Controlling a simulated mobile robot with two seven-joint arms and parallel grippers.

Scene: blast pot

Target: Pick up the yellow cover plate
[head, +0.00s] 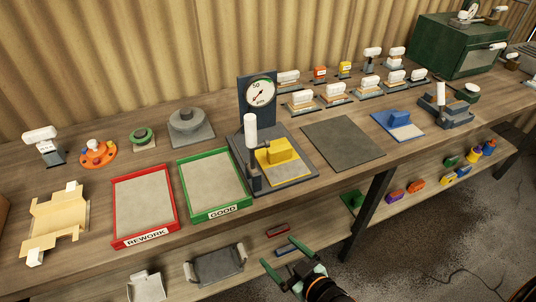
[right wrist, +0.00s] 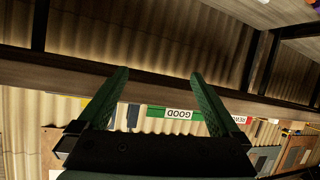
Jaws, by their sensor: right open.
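The yellow cover plate (head: 270,163), a flat plate with a raised yellow block on it, lies on the dark base of a gauge stand (head: 257,92) with a white-handled lever in front of it. It is on the bench top, right of the green GOOD tray. My right gripper (head: 282,256) is open and empty, low in front of the bench edge and below the level of the plate. In the right wrist view its two green fingers (right wrist: 158,75) are spread with nothing between them; the cover plate cannot be made out there. My left gripper is not in view.
Left of the stand are the green GOOD tray (head: 246,198) and red REWORK tray (head: 121,236). A bare grey mat (head: 343,143) lies to its right, then a blue block on a plate (head: 401,120). A lower shelf holds a dark tray (head: 215,265). A bench leg (head: 368,213) stands right of my gripper.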

